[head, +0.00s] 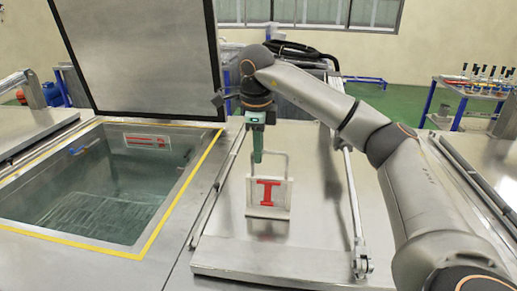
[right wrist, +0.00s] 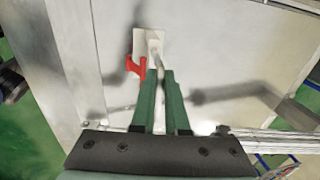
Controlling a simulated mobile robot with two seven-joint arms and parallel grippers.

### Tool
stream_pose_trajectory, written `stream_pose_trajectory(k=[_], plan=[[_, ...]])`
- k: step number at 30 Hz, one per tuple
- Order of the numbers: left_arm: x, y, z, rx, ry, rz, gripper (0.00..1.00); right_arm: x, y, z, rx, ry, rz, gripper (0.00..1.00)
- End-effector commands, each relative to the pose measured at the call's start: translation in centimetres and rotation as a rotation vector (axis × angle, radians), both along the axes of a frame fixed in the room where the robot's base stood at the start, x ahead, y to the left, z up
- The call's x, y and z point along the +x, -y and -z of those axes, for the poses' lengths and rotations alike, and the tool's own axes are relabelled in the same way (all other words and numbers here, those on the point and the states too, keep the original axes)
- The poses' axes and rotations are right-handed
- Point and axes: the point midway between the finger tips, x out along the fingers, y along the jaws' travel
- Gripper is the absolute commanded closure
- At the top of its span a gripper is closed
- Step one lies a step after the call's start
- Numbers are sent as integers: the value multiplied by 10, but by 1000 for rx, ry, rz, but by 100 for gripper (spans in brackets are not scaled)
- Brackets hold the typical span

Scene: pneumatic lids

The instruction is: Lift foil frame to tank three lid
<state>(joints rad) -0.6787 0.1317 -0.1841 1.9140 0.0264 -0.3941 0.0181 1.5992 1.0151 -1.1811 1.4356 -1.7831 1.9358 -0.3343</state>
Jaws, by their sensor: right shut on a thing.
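The foil frame (head: 268,194) is a small white frame with a red I-shaped piece and a thin looped handle on top. My right gripper (head: 257,157) comes down from above with its green fingers shut on that handle. The frame hangs upright at or just above a flat steel lid (head: 318,245), which is closed; whether it touches the lid is unclear. In the right wrist view the white and red frame (right wrist: 147,45) shows beyond the tips of the green fingers (right wrist: 160,75). My left gripper is not in view.
To the left, an open tank (head: 95,190) of clear liquid has a yellow-edged rim and a raised lid (head: 145,60) behind it. Metal lid arms (head: 352,205) flank the closed lid. A rack of bottles (head: 480,78) stands at the back right. The closed lid's front is clear.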

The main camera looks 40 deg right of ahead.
Motion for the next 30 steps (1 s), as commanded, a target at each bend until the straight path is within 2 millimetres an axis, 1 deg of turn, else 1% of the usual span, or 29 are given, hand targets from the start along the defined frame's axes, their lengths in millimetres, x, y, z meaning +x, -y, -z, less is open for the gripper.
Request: stream_pose_trajectory(k=[7,8,15,17,25,28,30], plan=[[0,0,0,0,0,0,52,0,0,0,0,2,1,100],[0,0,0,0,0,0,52,0,0,0,0,2,1,86],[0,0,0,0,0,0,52,0,0,0,1,1,0,59],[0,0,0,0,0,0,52,0,0,0,1,1,1,53],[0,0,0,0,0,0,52,0,0,0,0,0,0,53],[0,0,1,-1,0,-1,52,0,-1,-8,1,3,0,53],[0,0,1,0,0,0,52,-1,-3,-17,2,4,0,53]])
